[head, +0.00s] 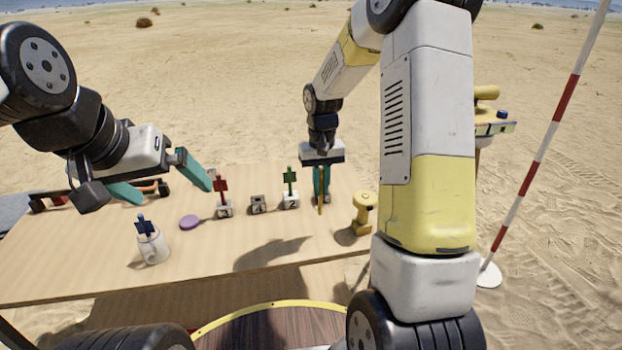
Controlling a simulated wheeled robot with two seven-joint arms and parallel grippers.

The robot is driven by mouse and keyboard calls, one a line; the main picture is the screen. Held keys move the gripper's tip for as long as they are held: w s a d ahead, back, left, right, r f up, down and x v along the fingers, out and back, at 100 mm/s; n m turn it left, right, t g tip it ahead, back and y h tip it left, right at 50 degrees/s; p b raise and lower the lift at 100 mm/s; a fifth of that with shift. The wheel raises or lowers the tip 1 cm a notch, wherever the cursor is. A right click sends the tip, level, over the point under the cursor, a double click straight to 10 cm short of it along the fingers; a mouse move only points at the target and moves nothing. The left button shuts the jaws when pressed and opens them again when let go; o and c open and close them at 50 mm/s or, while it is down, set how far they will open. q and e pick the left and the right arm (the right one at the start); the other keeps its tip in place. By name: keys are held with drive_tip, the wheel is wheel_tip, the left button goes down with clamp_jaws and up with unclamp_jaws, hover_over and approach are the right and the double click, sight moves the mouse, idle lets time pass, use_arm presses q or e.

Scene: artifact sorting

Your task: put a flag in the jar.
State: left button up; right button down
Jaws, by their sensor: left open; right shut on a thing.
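A white jar (155,249) stands on the table's front left. A blue flag (144,226) sticks up from its top. A red flag (221,187) and a green flag (290,180) stand upright in small white blocks. My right gripper (321,190) points down at the table's back right, shut on a thin yellow piece (320,205); its shape is mostly hidden by the fingers, and I cannot tell whether it is a flag. My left gripper (172,193) is open and empty, above the table behind the jar.
The table (60,265) also holds a purple disc (190,222), a small block without a flag (259,205) and a yellow stand (363,212). A red-and-white pole (545,140) rises at the right. The table's front middle is clear.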

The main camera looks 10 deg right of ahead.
sight(321, 171)
drive_tip(key=shift+r, duration=1.6)
